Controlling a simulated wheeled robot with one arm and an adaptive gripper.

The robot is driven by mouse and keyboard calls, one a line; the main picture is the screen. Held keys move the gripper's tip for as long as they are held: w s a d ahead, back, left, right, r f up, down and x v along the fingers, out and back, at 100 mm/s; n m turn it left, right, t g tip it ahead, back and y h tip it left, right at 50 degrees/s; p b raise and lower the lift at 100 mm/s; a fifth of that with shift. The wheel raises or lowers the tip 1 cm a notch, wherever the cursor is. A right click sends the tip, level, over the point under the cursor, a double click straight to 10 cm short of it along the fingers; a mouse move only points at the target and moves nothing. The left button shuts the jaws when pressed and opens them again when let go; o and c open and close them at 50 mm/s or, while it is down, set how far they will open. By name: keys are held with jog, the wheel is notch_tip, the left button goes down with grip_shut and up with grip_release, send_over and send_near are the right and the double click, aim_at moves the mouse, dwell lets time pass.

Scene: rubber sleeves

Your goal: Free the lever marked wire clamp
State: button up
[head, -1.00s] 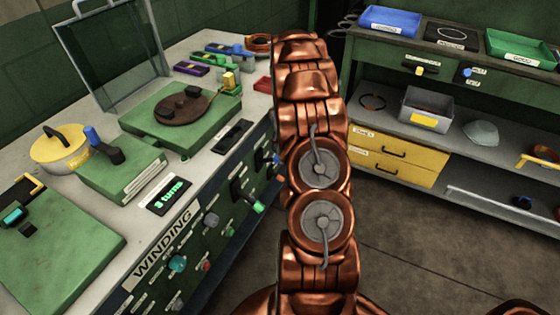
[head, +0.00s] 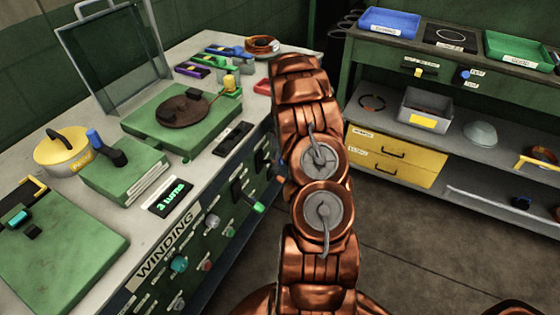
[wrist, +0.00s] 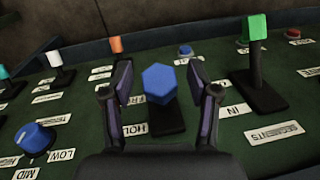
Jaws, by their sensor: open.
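In the wrist view a lever with a blue six-sided knob (wrist: 159,82) stands on a dark base between the fingers of my gripper (wrist: 158,77). The gripper is open, with one finger on each side of the knob and a gap to both. I cannot read a "wire clamp" marking. In the head view my copper arm hides the gripper.
A green-knobbed lever (wrist: 257,60) stands to the right, and orange (wrist: 117,47) and white (wrist: 56,60) levers to the left. A blue dial (wrist: 36,139) is at lower left. In the head view the winding bench (head: 205,165) is left and a shelf unit (head: 440,150) right.

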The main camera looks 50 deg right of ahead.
grip_shut()
dwell(0.4)
